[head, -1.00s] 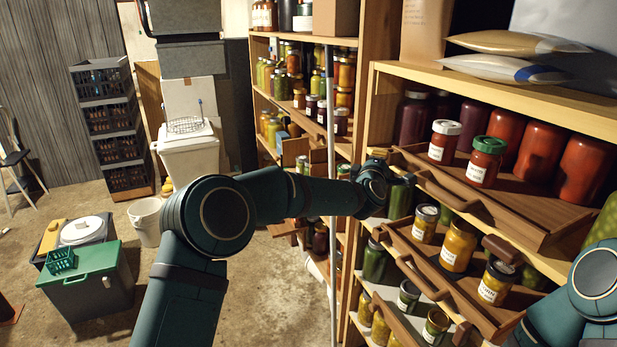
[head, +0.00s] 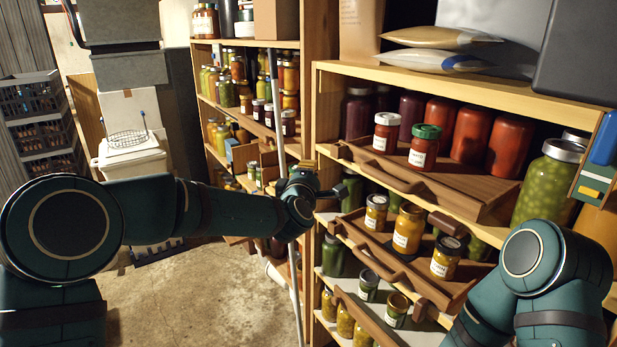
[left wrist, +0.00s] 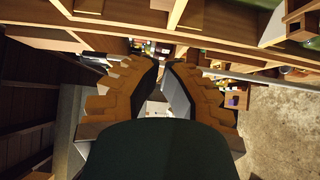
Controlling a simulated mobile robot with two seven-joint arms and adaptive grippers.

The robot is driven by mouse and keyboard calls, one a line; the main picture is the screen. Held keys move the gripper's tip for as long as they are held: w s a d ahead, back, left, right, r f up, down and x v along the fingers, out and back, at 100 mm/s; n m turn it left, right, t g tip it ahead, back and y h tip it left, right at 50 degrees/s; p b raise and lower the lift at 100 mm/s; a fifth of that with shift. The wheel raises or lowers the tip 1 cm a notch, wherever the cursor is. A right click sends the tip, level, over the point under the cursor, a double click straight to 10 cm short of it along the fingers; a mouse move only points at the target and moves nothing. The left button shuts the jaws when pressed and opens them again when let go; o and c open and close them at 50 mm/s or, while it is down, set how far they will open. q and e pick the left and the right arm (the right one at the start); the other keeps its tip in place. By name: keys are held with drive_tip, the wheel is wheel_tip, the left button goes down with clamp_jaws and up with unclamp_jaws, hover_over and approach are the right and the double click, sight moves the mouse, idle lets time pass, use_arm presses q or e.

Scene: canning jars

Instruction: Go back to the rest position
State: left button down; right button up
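My left arm comes in from the left in the head view and reaches to the left end of the near jar shelf (head: 400,82). Its gripper (head: 330,191) is small there, in front of the shelf's upright and beside a green jar. In the left wrist view the two tan, stepped fingers of the left gripper (left wrist: 166,70) stand apart with nothing between them. It is open and empty. My right arm shows at the lower right of the head view, bent close before the shelf. Its gripper is out of the picture.
Tilted wooden racks (head: 440,180) with jars jut from the near shelf. A pale pole (head: 279,130) stands just behind my left wrist. A second jar shelf (head: 240,42) stands further back. Black crates (head: 42,115) and a white bin (head: 132,158) stand left. Concrete floor (head: 195,300) is open at lower left.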

use_arm(q)
drive_tip(key=s+a+f+m+g, duration=0.1)
drive_tip(key=s+f+m+g, duration=0.3)
drive_tip(key=f, duration=0.6)
drive_tip(key=s+a+f+m+g+h, duration=0.15)
drive_tip(key=s+f, duration=0.35)
drive_tip(key=f, duration=0.5)
drive_tip(key=s+a+f+m+g, duration=0.1)
drive_tip(key=s+f+m+g, duration=0.3)
drive_tip(key=f, duration=0.5)
drive_tip(key=s+a+f+m+g, duration=0.2)
drive_tip(key=s+f, duration=0.5)
drive_tip(key=s, duration=0.5)
drive_tip(key=s+a+f+m+g, duration=0.2)
drive_tip(key=s+f, duration=0.5)
drive_tip(key=s, duration=0.5)
drive_tip(key=shift+a+f+m+g, duration=0.25)
drive_tip(key=shift+m+g, duration=0.3)
drive_tip(key=shift+g, duration=0.7)
drive_tip(key=shift+y, duration=0.25)
